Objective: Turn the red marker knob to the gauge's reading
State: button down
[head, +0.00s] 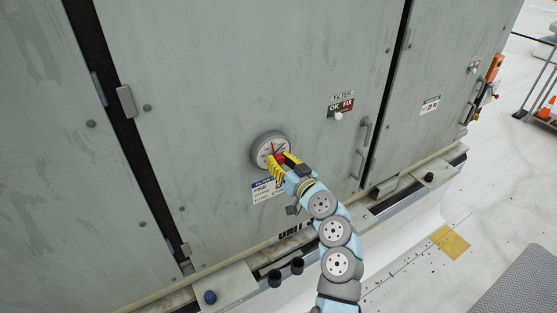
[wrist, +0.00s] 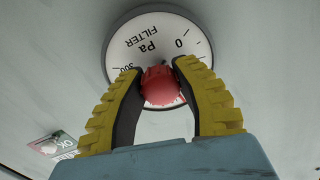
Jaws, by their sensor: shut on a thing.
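The round filter gauge (head: 259,147) has a white face and grey rim and sits on the grey cabinet panel. In the wrist view its face (wrist: 190,24) appears upside down, with "Pa", "FILTER", "0" and "300" showing. The red marker knob (wrist: 162,86) is at the centre of the gauge. My gripper (head: 276,160), with yellow ribbed fingers, is at the gauge. In the wrist view my gripper (wrist: 158,68) is shut on the red knob, one finger on each side.
A blue-and-white label (head: 262,189) is below the gauge, partly behind my gripper. A filter OK/FIX plate (head: 341,107) with a white knob (head: 338,116) is up to the right. Door handles (head: 366,130) stick out further right. The panel left of the gauge is clear.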

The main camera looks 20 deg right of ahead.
jog(key=shift+f+m+b, duration=0.1)
jog(key=shift+m+b, duration=0.3)
jog(key=shift+m, duration=0.8)
jog(key=m, duration=0.3)
jog(key=shift+m, duration=0.3)
jog(key=m, duration=0.3)
jog(key=shift+r+m+p, duration=0.2)
jog(key=shift+m+p, duration=0.1)
jog(key=shift+p, duration=0.1)
jog(key=shift+f+m+t+h+p, duration=0.1)
jog(key=shift+m+t+h+p, duration=0.35)
jog(key=shift+m, duration=1.05)
jog(key=c, duration=0.7)
grip_release()
